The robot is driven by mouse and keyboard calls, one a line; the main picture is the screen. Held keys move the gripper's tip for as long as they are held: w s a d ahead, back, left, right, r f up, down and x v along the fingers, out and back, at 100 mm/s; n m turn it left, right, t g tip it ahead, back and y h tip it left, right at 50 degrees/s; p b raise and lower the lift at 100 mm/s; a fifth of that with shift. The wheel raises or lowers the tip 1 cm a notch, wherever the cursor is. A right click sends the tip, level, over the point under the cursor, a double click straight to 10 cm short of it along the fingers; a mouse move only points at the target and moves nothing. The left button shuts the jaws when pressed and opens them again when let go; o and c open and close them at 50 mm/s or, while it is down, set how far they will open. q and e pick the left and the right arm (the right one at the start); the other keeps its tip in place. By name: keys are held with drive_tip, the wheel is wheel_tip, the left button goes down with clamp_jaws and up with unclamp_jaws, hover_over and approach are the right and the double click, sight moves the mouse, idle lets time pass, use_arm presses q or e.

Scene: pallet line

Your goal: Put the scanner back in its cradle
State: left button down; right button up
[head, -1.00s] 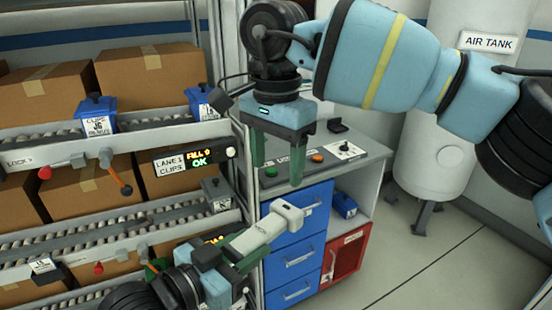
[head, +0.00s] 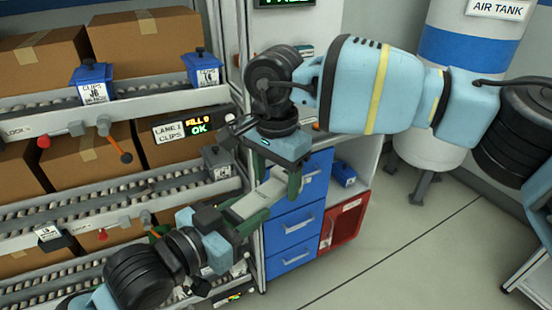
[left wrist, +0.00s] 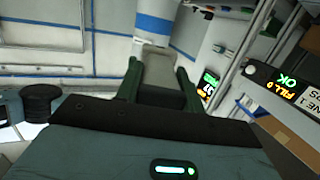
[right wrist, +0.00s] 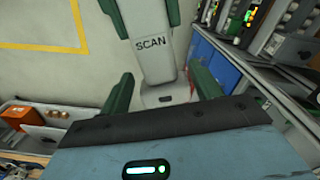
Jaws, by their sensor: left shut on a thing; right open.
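The scanner (head: 252,204) is a pale grey handheld device marked SCAN. My left gripper (head: 243,217) is shut on it and holds it in the air in front of the blue drawers. In the left wrist view the scanner (left wrist: 160,72) sits between both green fingers. My right gripper (head: 280,180) is open at the scanner's far end. In the right wrist view the scanner's end (right wrist: 165,95) lies between the open fingers, with gaps at both sides. I cannot make out the cradle; my right arm hides much of the worktop.
A roller rack (head: 120,190) with cartons and blue bins (head: 92,80) stands close at left. A blue drawer unit (head: 290,226) and red cabinet (head: 345,225) stand behind the grippers. The air tank (head: 465,90) is at back right. The floor at right is clear.

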drive_tip(key=shift+f, duration=0.5)
drive_tip(key=c, duration=1.1)
use_arm(q)
drive_tip(key=c, duration=0.8)
unclamp_jaws()
use_arm(e)
drive_tip(key=shift+c, duration=0.5)
